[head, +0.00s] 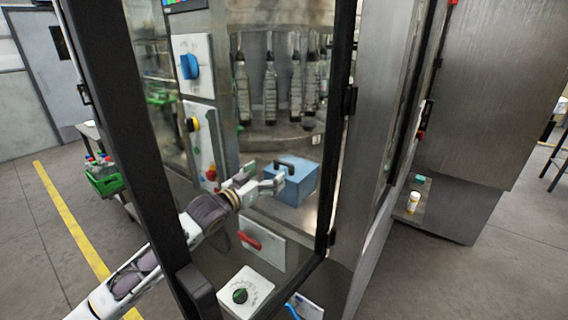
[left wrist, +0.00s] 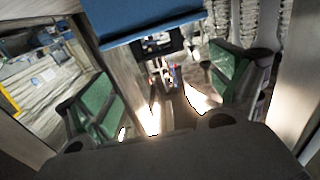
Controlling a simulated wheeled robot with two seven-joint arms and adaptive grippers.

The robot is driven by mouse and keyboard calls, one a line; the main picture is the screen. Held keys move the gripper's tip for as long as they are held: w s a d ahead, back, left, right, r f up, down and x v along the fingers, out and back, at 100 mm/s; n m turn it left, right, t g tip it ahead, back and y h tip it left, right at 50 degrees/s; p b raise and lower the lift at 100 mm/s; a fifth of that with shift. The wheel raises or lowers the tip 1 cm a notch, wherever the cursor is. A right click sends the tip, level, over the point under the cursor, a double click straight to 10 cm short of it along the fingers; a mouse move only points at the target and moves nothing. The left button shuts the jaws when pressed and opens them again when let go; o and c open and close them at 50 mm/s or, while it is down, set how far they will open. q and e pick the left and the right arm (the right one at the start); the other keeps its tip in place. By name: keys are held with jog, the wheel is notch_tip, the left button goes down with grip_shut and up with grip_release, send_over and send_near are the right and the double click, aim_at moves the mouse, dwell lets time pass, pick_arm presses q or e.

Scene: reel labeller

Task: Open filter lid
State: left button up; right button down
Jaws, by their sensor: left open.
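A blue box (head: 292,186) with a dark handle (head: 286,163) on its top sits inside the machine, behind the dark door frame. I take it to be the filter with its lid; a seam between lid and body is too small to tell. My left gripper (head: 268,178) is open and empty, at the left side of the box near its top. I cannot tell whether it touches. In the left wrist view the green-padded fingers of my left gripper (left wrist: 163,90) are spread wide, and the blue box (left wrist: 150,22) shows at the top, beyond them. My right gripper is not in view.
The dark door frame (head: 125,110) stands in front of my left arm. A red handle (head: 250,241) and a dial panel (head: 243,296) lie below the box. Several bottles (head: 270,92) hang behind it. A green crate (head: 105,180) stands at the left.

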pick_arm(q)
jog(key=shift+p+x, duration=0.45)
jog(key=shift+x, duration=4.25)
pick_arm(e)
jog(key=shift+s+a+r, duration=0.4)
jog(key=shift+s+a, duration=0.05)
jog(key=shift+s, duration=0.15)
pick_arm(q)
jog(key=c, duration=1.5)
jog(key=shift+o, duration=0.2)
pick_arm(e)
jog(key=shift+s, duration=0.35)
pick_arm(q)
jog(key=shift+r, duration=0.1)
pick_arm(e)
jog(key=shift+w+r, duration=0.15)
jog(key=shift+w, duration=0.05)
